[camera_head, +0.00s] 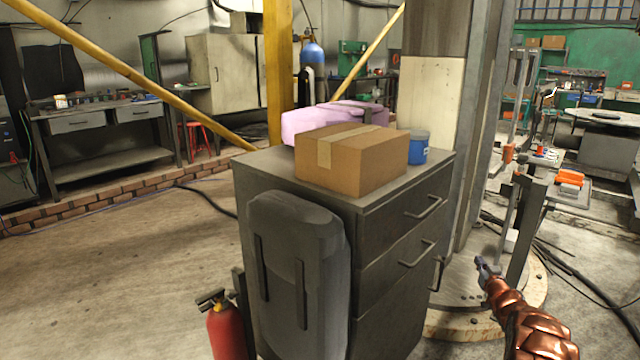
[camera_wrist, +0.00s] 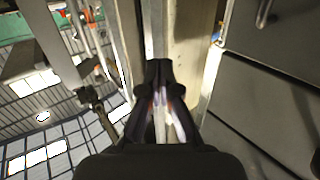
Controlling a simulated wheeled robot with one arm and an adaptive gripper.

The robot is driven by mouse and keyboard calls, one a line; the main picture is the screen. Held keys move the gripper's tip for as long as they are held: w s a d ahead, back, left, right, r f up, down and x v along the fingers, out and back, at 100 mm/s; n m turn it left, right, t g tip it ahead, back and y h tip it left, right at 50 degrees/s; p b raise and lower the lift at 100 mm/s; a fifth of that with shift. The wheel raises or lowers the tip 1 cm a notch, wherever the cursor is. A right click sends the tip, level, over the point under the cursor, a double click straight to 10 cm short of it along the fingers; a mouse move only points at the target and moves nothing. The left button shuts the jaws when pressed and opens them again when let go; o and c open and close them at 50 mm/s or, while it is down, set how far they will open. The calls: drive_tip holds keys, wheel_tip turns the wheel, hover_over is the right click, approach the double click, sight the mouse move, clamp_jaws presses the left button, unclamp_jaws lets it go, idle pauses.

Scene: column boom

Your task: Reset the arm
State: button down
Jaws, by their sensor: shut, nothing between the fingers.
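My copper-coloured arm comes in at the lower right of the head view. It ends in my small dark gripper (camera_head: 482,264), right of the drawer cabinet and in front of the column's foot. In the wrist view my gripper (camera_wrist: 161,66) has its black fingers together, with nothing held between them. The grey drawer cabinet (camera_head: 408,240) stands left of the gripper, and its drawer fronts fill the right of the wrist view (camera_wrist: 265,95). A clear gap separates gripper and cabinet in the head view.
On the cabinet are a cardboard box (camera_head: 350,160), a pink bundle (camera_head: 305,122) and a blue tub (camera_head: 418,150). A red fire extinguisher (camera_head: 226,332) stands at its left. A metal post (camera_head: 525,235) rises right of the gripper. The floor at left is open.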

drive_tip(key=a+r+g+h, duration=0.1)
drive_tip(key=a+r+g, duration=0.15)
drive_tip(key=r, duration=0.25)
drive_tip(key=s+a+r+m+g, duration=0.1)
drive_tip(key=s+a+r+g, duration=0.3)
drive_tip(key=s+a, duration=0.5)
drive_tip(key=s+a+r+g, duration=0.35)
drive_tip(key=s+a, duration=0.35)
drive_tip(key=a, duration=0.4)
drive_tip(key=s+a+r+n+g+y, duration=0.1)
drive_tip(key=s+a+g, duration=0.2)
drive_tip(key=s+a, duration=0.9)
drive_tip(key=s+a+n+g+y, duration=0.1)
drive_tip(key=s+a+g+y, duration=0.2)
drive_tip(key=s, duration=1.8)
drive_tip(key=s+a+r+n+g, duration=0.1)
drive_tip(key=s+a+g, duration=0.5)
drive_tip(key=s, duration=1)
wheel_tip(320, 180, up, 26)
drive_tip(key=a+t+p, duration=0.2)
drive_tip(key=p, duration=2.2)
drive_tip(key=shift+s+f+t, duration=0.25)
drive_tip(key=shift+s+t, duration=0.05)
drive_tip(key=shift+s, duration=0.1)
